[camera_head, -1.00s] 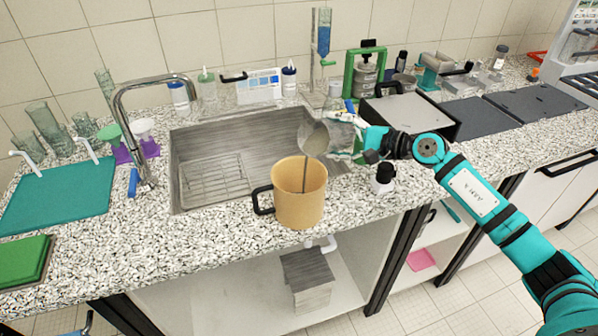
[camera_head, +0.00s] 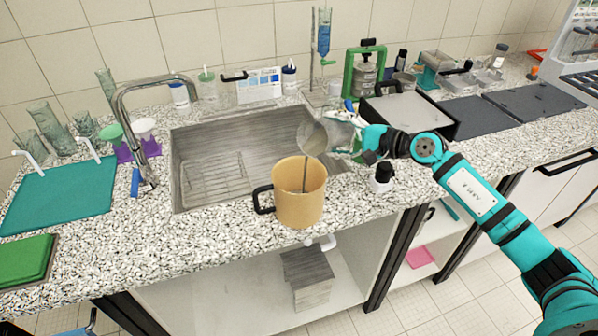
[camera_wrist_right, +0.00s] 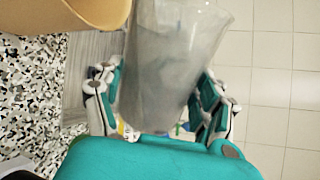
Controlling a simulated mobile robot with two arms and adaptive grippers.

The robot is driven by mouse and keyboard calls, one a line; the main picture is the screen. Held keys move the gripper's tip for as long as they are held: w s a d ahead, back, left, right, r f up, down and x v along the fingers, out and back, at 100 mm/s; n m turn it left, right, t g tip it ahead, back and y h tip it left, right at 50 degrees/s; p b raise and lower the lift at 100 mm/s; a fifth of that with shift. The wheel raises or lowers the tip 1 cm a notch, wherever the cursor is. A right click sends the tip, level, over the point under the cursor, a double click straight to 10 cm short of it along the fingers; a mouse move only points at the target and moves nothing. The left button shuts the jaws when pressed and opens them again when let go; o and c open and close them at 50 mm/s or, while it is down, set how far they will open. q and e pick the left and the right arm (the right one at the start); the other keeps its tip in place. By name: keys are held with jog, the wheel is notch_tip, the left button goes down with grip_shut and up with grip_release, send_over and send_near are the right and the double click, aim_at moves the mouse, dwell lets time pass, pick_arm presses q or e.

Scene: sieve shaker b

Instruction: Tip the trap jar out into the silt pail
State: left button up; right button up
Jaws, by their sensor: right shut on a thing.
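The trap jar (camera_head: 314,138), a clear grey vessel, is tipped on its side with its mouth to the left, above and slightly behind the silt pail's rim. My right gripper (camera_head: 350,141) is shut around it from the right. In the right wrist view the jar (camera_wrist_right: 172,60) sits between both fingers. A thin grey-brown stream (camera_head: 305,172) runs from the jar's mouth down into the pail. The silt pail (camera_head: 299,205) is tan with a black handle on its left and stands upright; its bottom is hidden. My left gripper is out of view.
The steel sink (camera_head: 245,150) with a wire rack lies behind and left of the pail, under a curved tap (camera_head: 150,80). A small black-topped bottle (camera_head: 381,178) stands right of the pail. A grey-topped black box (camera_head: 410,112) stands behind the gripper.

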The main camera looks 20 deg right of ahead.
aim_at(335, 136)
jog(key=shift+r, duration=0.2)
jog(key=shift+s+a+f+n+h+p, duration=0.15)
jog(key=shift+s+a+n+p, duration=0.1)
jog(key=shift+s+a+n, duration=0.15)
jog(key=shift+s+a+f+n+h+p, duration=0.15)
jog(key=shift+a+n+p, duration=0.15)
jog(key=shift+a, duration=0.15)
dwell(1.3)
jog(key=shift+s+a+r+n+t+h+p, duration=0.2)
jog(key=shift+a+r+n+h+p, duration=0.1)
jog(key=shift+r+n+p, duration=0.3)
jog(key=shift+s+a+r+n+t+h+p, duration=0.2)
jog(key=shift+a+r+n+h+p, duration=0.1)
jog(key=shift+r+n+p, duration=0.3)
dwell(1.7)
